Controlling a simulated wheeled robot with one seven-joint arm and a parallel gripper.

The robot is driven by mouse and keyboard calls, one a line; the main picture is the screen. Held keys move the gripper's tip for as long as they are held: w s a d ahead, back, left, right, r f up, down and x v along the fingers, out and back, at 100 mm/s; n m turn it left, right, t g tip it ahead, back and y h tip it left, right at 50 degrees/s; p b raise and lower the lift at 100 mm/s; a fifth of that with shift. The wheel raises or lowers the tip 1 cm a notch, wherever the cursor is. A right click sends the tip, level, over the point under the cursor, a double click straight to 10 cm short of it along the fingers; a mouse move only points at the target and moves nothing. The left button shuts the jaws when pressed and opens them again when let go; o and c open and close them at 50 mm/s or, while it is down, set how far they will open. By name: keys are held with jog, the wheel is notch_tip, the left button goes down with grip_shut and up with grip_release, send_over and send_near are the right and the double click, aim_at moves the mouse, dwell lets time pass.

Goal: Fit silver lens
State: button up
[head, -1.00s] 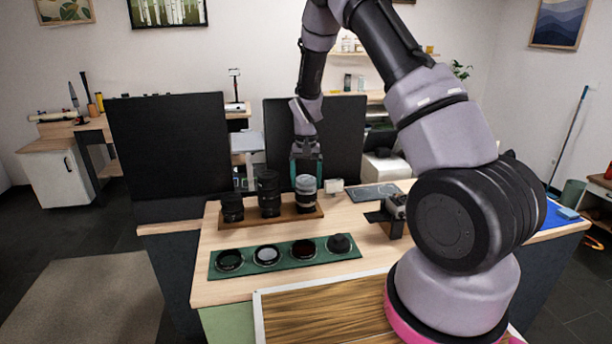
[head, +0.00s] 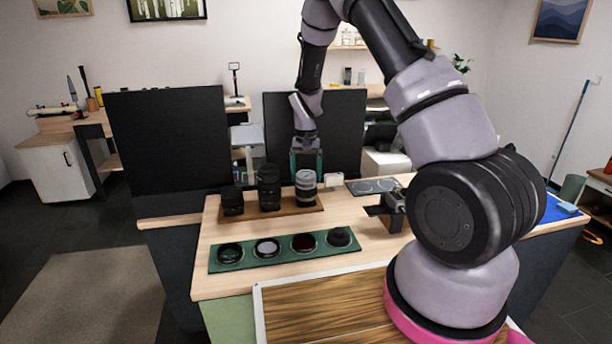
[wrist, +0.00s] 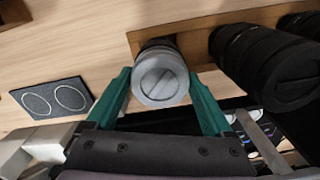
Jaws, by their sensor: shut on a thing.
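The silver lens (head: 306,187) stands upright at the right end of a wooden rack (head: 283,215) on the table. In the wrist view the silver lens (wrist: 160,80) shows end-on between the green fingers. My gripper (head: 306,168) is over the silver lens from behind and above, its fingers on either side of it; it also shows in the wrist view (wrist: 160,88). It is shut on the lens, which appears to be still in the rack. A camera-like grey and black device (head: 394,203) sits on a stand to the right of the rack.
Two black lenses, one tall (head: 269,187) and one short (head: 231,201), stand left of the silver lens. A green tray (head: 287,256) with several round filters or caps lies in front. A dark pad with two circles (head: 373,186) lies behind the device. Black panels (head: 168,145) rise behind the table.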

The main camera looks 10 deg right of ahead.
jog(key=shift+f, duration=0.7)
dwell(2.0)
